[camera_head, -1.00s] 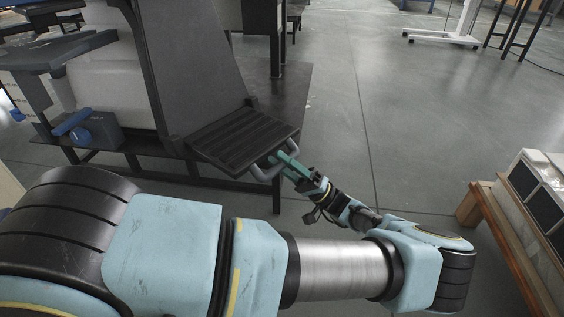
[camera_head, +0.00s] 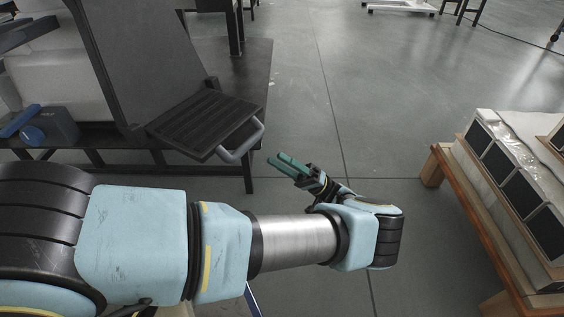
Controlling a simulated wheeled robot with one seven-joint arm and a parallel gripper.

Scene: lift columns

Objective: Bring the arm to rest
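My gripper (camera_head: 281,162) is near the middle of the picture, at the end of my folded arm. Its two green fingers point up and to the left. They look slightly apart, with nothing seen between them. The gripper is to the right of a dark ribbed platform (camera_head: 205,122) with a grey loop handle (camera_head: 243,146). The fingertips look clear of the handle, with grey floor behind them.
The platform belongs to a dark column frame (camera_head: 140,60) on a black table (camera_head: 255,75) at left. A wooden stand (camera_head: 437,160) holds white and black boxes (camera_head: 500,165) at right. Open floor (camera_head: 370,110) lies between.

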